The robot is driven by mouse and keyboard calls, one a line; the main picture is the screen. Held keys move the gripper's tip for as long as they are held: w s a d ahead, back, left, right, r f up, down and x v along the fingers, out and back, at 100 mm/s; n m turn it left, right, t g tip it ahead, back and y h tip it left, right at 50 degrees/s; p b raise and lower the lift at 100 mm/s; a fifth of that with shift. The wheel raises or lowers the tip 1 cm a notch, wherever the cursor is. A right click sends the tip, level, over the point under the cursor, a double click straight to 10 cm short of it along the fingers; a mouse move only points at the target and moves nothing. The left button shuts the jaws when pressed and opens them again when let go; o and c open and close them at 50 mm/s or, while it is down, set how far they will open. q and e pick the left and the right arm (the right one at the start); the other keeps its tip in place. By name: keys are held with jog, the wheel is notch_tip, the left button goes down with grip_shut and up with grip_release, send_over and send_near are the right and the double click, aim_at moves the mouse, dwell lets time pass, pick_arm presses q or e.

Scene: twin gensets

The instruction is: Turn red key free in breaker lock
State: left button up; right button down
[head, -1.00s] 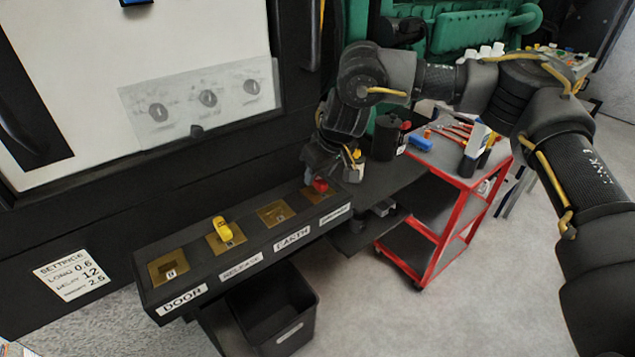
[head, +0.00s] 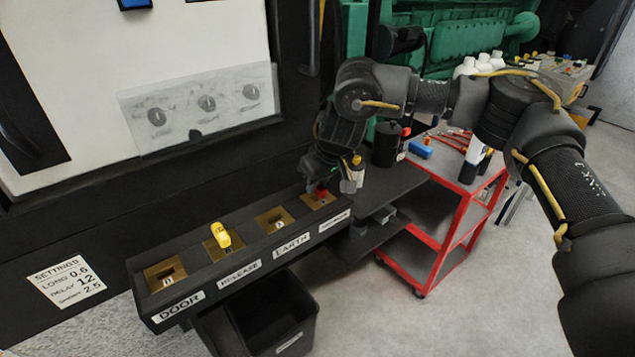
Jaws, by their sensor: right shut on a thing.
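The red key (head: 321,192) stands in the brass lock plate (head: 311,203) at the far right end of the black key box (head: 200,297). The label below that plate is partly too small to read; it is the one right of EARTH. My right gripper (head: 322,183) points down over the red key and is shut on it. The fingers hide most of the key, so its exact turn cannot be told. A yellow key (head: 221,235) sits in the RELEASE lock. The DOOR (head: 166,276) and EARTH (head: 273,220) plates hold no key. My left gripper is not in view.
A black bin (head: 275,318) stands under the box. A red-framed cart (head: 449,238) with tools, a blue item (head: 420,149) and bottles is at the right. A black canister (head: 386,143) stands behind the box's right end. Floor in front is clear.

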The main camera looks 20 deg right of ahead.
jog(key=n+g+y+p, duration=0.1)
jog(key=n, duration=0.3)
jog(key=shift+d+r, duration=0.1)
jog(key=shift+r, duration=0.05)
jog(key=n+g+y+p, duration=0.1)
jog(key=n+p, duration=0.1)
jog(key=n, duration=0.2)
jog(key=shift+r+n, duration=0.1)
jog(key=shift+n, duration=0.2)
jog(key=n+g+p, duration=0.1)
jog(key=n+p, duration=0.1)
jog(key=n, duration=0.1)
jog(key=n+g+p, duration=0.2)
jog(key=n, duration=0.1)
jog(key=shift+n+y, duration=0.3)
jog(key=shift+y, duration=0.1)
jog(key=shift+n+g+p, duration=0.3)
jog(key=shift+n+p, duration=0.2)
jog(key=shift+n, duration=0.5)
jog(key=shift+f+n, duration=0.2)
jog(key=shift+n, duration=0.4)
jog(key=c, duration=1.2)
grip_release()
